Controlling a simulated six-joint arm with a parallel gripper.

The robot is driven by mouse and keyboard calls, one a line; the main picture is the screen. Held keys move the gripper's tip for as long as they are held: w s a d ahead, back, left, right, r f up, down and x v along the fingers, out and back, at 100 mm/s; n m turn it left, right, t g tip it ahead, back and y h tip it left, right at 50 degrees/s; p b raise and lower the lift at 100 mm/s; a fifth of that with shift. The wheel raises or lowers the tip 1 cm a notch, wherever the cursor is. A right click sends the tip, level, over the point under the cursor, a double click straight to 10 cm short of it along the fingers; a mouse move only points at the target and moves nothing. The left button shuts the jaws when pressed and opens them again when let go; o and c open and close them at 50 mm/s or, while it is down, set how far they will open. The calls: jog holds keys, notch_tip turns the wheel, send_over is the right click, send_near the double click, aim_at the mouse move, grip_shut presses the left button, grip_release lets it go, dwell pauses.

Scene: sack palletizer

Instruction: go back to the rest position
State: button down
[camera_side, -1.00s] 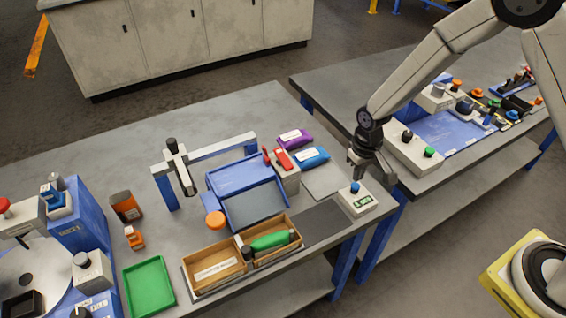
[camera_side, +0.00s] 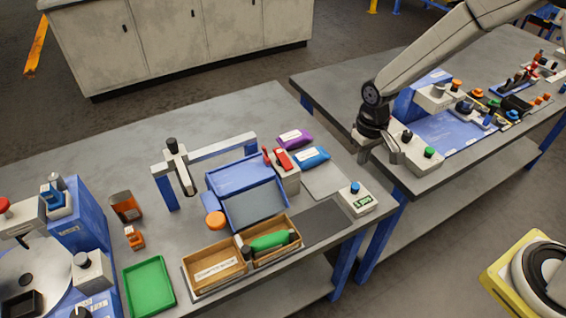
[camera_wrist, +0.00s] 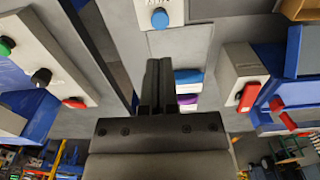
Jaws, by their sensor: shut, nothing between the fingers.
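My gripper (camera_side: 376,155) hangs in the air in the side view, over the gap between the two grey tables. In the wrist view my gripper (camera_wrist: 159,75) shows its two dark fingers together, with nothing between them. A green sack (camera_side: 270,241) lies in the right-hand wooden box (camera_side: 262,262). A blue sack (camera_side: 312,158) and a purple sack (camera_side: 294,138) lie side by side at the back of the left table; both also show partly behind the fingers in the wrist view.
A white box with a blue button (camera_side: 357,199) stands at the near table's right edge. A blue tilted chute (camera_side: 240,174) and a white box with a red lever (camera_side: 287,175) stand left of it. A control box with a green button (camera_side: 415,152) is close to my gripper.

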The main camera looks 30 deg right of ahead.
jog(key=s+d+r+t, duration=0.2)
jog(key=s+d+r, duration=0.2)
jog(key=s, duration=0.9)
notch_tip(320, 180, up, 3)
jog(key=shift+d+r+t, duration=0.1)
jog(key=shift+d+t, duration=0.05)
jog(key=shift+t, duration=0.15)
dwell(0.7)
